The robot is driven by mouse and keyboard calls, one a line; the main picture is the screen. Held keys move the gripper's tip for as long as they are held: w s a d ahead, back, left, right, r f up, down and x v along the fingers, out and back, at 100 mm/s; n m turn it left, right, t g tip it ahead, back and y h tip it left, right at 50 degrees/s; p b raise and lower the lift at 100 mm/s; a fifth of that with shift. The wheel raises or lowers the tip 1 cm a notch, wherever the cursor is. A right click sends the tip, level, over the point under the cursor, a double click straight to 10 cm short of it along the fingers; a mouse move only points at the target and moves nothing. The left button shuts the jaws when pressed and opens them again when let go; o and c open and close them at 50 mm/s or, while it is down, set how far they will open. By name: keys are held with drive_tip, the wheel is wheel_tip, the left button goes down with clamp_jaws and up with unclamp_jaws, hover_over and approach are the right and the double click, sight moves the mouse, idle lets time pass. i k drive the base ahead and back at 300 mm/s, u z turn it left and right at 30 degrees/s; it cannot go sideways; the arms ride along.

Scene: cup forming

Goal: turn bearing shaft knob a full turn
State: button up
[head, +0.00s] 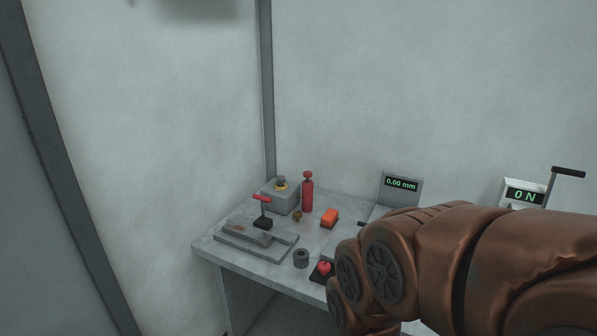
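In the head view a small red knob (324,267) sits on a dark base near the front edge of the table, partly beside my arm. A short dark grey ring-shaped cylinder (301,258) stands just left of it, apart from it. A small brass-coloured piece (297,215) lies farther back. No label shows which of these belongs to the bearing shaft. My copper-coloured arm covers the right part of the table. My gripper is out of sight, so its opening and any contact are hidden.
The grey table (214,251) also holds a lever with a red handle (262,199), a grey box with a yellow-ringed button (281,193), a red cylinder (307,194) and an orange block (329,217). Displays read 0.00 mm (401,186) and 0 N (525,195). Walls stand close behind.

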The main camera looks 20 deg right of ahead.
sight(279, 179)
drive_tip(key=u, duration=0.3)
drive_tip(key=i, duration=1)
drive_tip(key=u, duration=0.6)
